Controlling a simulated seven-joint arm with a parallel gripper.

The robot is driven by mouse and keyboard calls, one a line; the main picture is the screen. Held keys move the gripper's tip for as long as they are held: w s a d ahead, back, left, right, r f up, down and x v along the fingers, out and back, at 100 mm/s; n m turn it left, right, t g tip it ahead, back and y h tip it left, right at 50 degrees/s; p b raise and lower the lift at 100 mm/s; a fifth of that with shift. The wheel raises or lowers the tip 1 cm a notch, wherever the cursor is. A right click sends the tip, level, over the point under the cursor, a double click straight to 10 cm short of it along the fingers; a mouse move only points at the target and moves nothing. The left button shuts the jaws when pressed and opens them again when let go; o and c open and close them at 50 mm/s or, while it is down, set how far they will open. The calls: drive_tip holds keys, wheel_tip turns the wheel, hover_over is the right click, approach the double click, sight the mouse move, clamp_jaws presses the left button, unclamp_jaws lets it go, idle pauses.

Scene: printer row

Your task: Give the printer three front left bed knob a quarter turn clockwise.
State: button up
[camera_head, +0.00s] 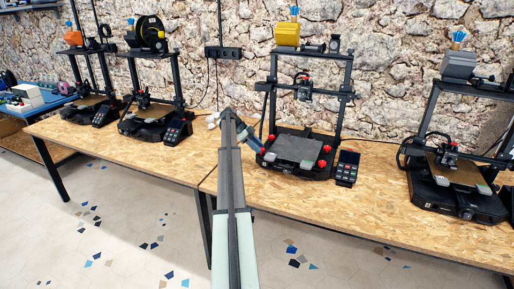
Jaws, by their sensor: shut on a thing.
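Printer three (300,110) is the third machine from the left, a black frame with a grey bed plate (296,149). Red bed knobs show around the plate: one at the back left (271,138), one at the back right (326,148) and one at the front right (322,163). My arm reaches up from the bottom and bends down to the right. My gripper (259,150) is at the bed's front left corner, shut on the front left bed knob (263,152). Only a little red of that knob shows; its angle cannot be told.
A control box (347,168) stands right of printer three. Another printer (458,180) is at the right, and two more (145,110) stand left. Bare wooden tabletop (385,205) lies in front. A stone wall (390,50) is behind.

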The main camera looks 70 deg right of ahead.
drive_tip(key=shift+d+m+y, duration=0.25)
drive_tip(key=shift+m+y, duration=0.65)
drive_tip(key=shift+m, duration=0.2)
drive_tip(key=o, duration=1.1)
drive_tip(key=shift+c, duration=0.2)
drive_tip(key=shift+a, duration=0.1)
